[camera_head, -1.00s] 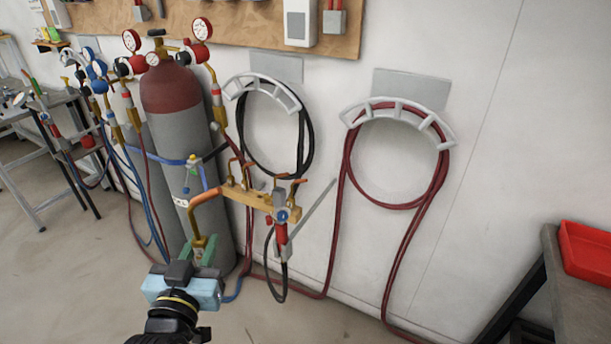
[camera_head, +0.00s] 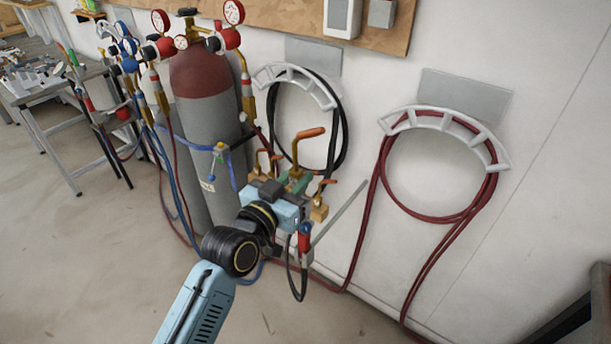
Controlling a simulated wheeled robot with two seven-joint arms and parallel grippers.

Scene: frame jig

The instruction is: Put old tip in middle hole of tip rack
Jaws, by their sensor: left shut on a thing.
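My left gripper (camera_head: 297,183) is shut on the old tip (camera_head: 296,152), a copper-orange bent tube with a brass lower part. The tip stands roughly upright, its bent end pointing right. The gripper is in front of the brass tip rack (camera_head: 319,212) and hides its middle. Smaller orange-ended tips show in the rack to the left and right of the gripper. The middle hole and the old tip's lower end are hidden, so I cannot tell whether the tip is in the hole. My right gripper is not in view.
A torch with a red part (camera_head: 304,238) hangs below the rack. A gas cylinder (camera_head: 205,125) with gauges stands to the left. A black hose (camera_head: 343,135) and a red hose (camera_head: 380,190) hang on wall holders. Free floor lies at the lower left.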

